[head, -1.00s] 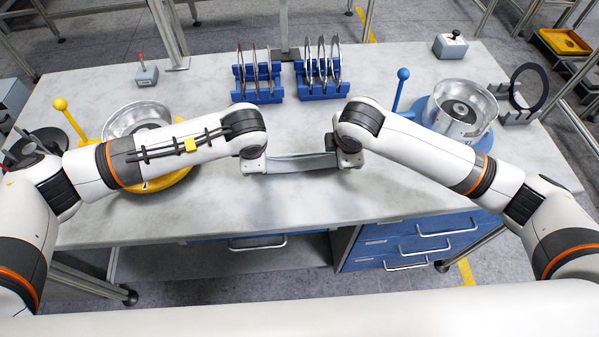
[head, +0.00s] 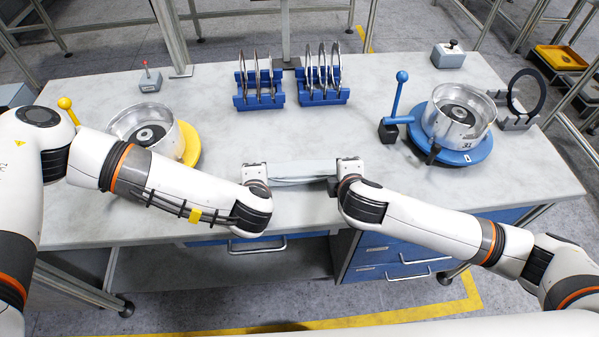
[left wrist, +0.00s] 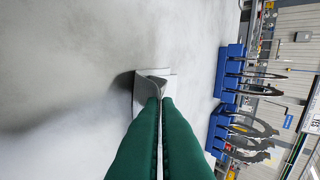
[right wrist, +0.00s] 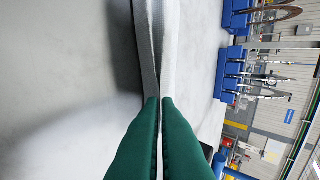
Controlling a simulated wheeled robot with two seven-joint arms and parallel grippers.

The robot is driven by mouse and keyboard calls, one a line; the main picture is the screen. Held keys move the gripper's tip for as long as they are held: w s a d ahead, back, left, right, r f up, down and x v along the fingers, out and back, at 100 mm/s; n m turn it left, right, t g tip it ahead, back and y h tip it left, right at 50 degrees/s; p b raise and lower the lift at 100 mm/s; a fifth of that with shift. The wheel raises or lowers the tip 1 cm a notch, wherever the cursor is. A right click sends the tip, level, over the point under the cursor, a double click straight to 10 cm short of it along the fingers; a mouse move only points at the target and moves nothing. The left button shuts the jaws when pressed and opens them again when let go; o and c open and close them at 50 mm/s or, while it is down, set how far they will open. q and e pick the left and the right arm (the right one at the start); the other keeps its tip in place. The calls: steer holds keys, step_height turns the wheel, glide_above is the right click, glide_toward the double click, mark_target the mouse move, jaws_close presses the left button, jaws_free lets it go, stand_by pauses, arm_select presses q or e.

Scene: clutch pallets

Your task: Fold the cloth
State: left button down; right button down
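A pale grey-white cloth (head: 303,170) is stretched as a narrow band between my two grippers, over the middle front of the table. My left gripper (head: 268,173) is shut on its left end; the green fingers are pressed together in the left wrist view (left wrist: 158,98), with a bit of cloth (left wrist: 150,88) at their tips. My right gripper (head: 338,169) is shut on its right end. In the right wrist view the cloth (right wrist: 168,45) runs away from the shut fingers (right wrist: 158,98) in layers. Whether the cloth touches the table is unclear.
Two blue racks holding discs (head: 258,100) (head: 322,95) stand behind the cloth. A metal bowl on a yellow base (head: 190,143) is at left, and one on a blue base (head: 462,157) at right. The marble tabletop (head: 290,135) is clear between cloth and racks.

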arm_select(q)
steer(key=shift+s+d+f+t, duration=0.1)
steer(key=shift+s+f+t, duration=0.2)
steer(key=shift+f+t, duration=0.1)
arm_select(e)
steer(key=shift+s+f+t, duration=0.3)
steer(key=shift+f+t, duration=0.1)
steer(key=shift+f, duration=0.05)
arm_select(q)
steer(key=shift+a, duration=0.2)
arm_select(e)
steer(key=shift+s, duration=0.1)
arm_select(q)
steer(key=c, duration=2.1)
jaws_free()
arm_select(e)
steer(key=c, duration=2.1)
jaws_free()
arm_select(q)
steer(key=o, duration=0.8)
arm_select(e)
steer(key=o, duration=0.8)
